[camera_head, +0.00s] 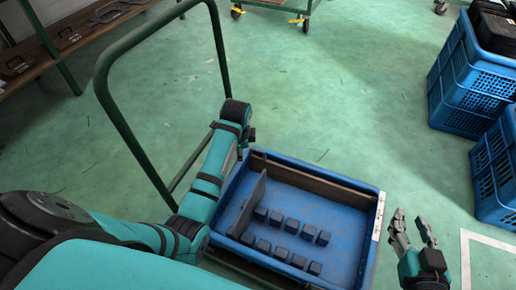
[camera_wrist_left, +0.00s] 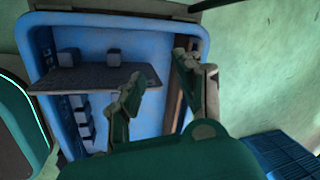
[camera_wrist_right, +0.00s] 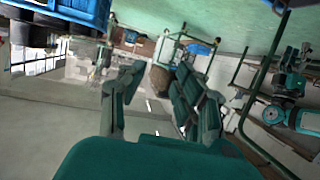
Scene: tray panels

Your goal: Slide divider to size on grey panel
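A blue tray (camera_head: 345,183) holds a thin grey-brown divider (camera_head: 252,203) standing across its left part. In the left wrist view the divider (camera_wrist_left: 85,80) crosses the tray, with its right end close to one finger; contact cannot be told. A brown strip (camera_head: 305,180) runs along the tray's far wall. My left gripper (camera_head: 243,150) is over the tray's far left corner; its fingers (camera_wrist_left: 160,75) are apart and empty. My right gripper (camera_head: 411,220) is open and empty, right of the tray.
The tray rests on a green-framed trolley whose tall handle (camera_head: 120,118) rises at the left. Blue crates (camera_head: 462,85) stand at the right, and a wooden bench (camera_head: 60,50) at the far left.

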